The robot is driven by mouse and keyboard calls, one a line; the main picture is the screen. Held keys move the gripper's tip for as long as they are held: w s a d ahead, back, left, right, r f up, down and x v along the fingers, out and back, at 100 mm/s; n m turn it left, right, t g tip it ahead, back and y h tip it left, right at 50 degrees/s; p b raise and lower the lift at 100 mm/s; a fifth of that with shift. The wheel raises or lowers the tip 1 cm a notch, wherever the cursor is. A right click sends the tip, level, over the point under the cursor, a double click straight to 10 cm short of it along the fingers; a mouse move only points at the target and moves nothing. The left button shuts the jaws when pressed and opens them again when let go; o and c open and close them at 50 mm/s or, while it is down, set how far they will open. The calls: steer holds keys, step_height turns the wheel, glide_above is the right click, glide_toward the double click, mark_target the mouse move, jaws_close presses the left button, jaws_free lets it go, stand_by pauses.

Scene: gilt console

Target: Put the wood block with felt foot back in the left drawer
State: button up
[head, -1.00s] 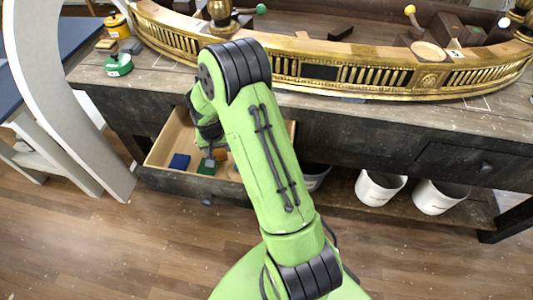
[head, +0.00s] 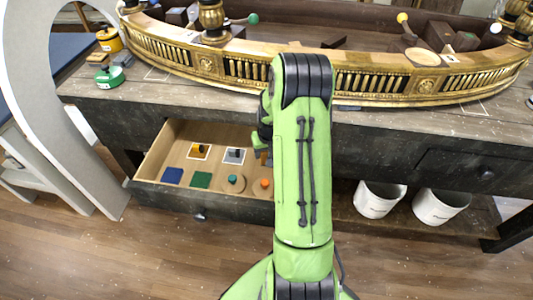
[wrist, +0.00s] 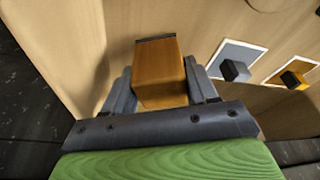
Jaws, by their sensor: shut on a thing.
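The wood block (wrist: 160,75) is a brown box with a dark felt foot (wrist: 155,38) at its far end. My gripper (wrist: 160,88) is shut on it, one finger on each side. The left drawer (head: 150,191) is pulled open below the console. In the head view my gripper (head: 262,140) is mostly hidden behind my arm, at the drawer's right side. A bit of the block (head: 264,158) shows there. The wrist view shows pale drawer wood around the block. I cannot tell whether the block touches the floor.
In the drawer are a yellow piece (head: 198,149) and a dark piece (head: 234,155) on white-edged squares, a blue pad (head: 172,176), a green pad (head: 201,180), and round wooden pieces with a green knob (head: 233,182) and an orange knob (head: 264,184).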

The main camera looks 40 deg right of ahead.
steer(key=shift+w, duration=0.1)
steer(key=shift+f, duration=0.1)
steer(key=shift+f, duration=0.15)
steer(key=o, duration=1.2)
steer(key=shift+c, duration=0.2)
